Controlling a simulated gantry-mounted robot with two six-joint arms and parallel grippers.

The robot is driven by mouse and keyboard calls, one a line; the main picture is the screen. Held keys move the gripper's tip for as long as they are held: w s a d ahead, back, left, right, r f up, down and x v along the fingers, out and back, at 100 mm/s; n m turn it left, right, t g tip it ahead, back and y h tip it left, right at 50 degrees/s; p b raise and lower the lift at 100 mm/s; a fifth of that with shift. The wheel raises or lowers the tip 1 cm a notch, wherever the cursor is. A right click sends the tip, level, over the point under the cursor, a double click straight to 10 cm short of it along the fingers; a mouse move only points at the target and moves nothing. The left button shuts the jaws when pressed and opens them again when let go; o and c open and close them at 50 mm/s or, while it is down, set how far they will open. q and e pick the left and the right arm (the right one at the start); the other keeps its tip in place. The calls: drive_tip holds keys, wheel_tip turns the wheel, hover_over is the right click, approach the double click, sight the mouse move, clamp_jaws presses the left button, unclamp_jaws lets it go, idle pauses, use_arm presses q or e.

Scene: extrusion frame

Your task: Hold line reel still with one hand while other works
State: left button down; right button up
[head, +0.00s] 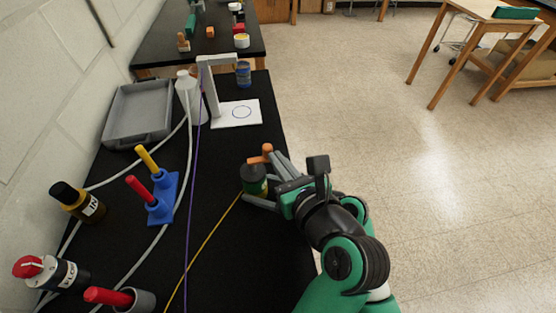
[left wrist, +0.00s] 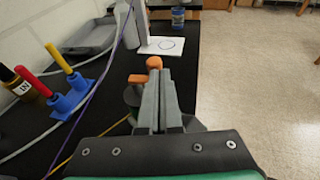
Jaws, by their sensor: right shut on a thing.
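The line reel (head: 255,180) is a small dark drum with a green band, standing near the right edge of the black bench. A yellow line (head: 214,230) runs from it toward the lower left. An orange crank knob (head: 261,155) is at its top and also shows in the left wrist view (left wrist: 153,62). My left gripper (head: 277,160) has its grey fingers close together at the knob; whether they grip it is unclear. My right gripper (head: 251,200) is shut on the reel low at its near side, partly hidden by the overlapping arms.
A blue stand with red and yellow pegs (head: 163,195), a yellow-black bottle (head: 78,202) and a grey tray (head: 140,112) stand left. A white stand (head: 236,113) is behind the reel. A purple line (head: 193,190) and pale tubes cross the bench. Open floor lies right.

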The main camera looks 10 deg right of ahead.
use_arm(q)
drive_tip(key=shift+w+d, duration=0.1)
drive_tip(key=shift+w, duration=0.05)
drive_tip(key=w+n+y, duration=0.1)
drive_tip(key=y, duration=0.1)
drive_tip(key=w+d+n+g+y, duration=0.1)
drive_tip(key=w+n, duration=0.1)
drive_tip(key=shift+g+y, duration=0.3)
drive_tip(key=shift+y, duration=0.1)
drive_tip(key=shift+w, duration=0.1)
idle(0.6)
drive_tip(key=v, duration=1.2)
drive_tip(key=shift+r, duration=0.1)
idle(0.3)
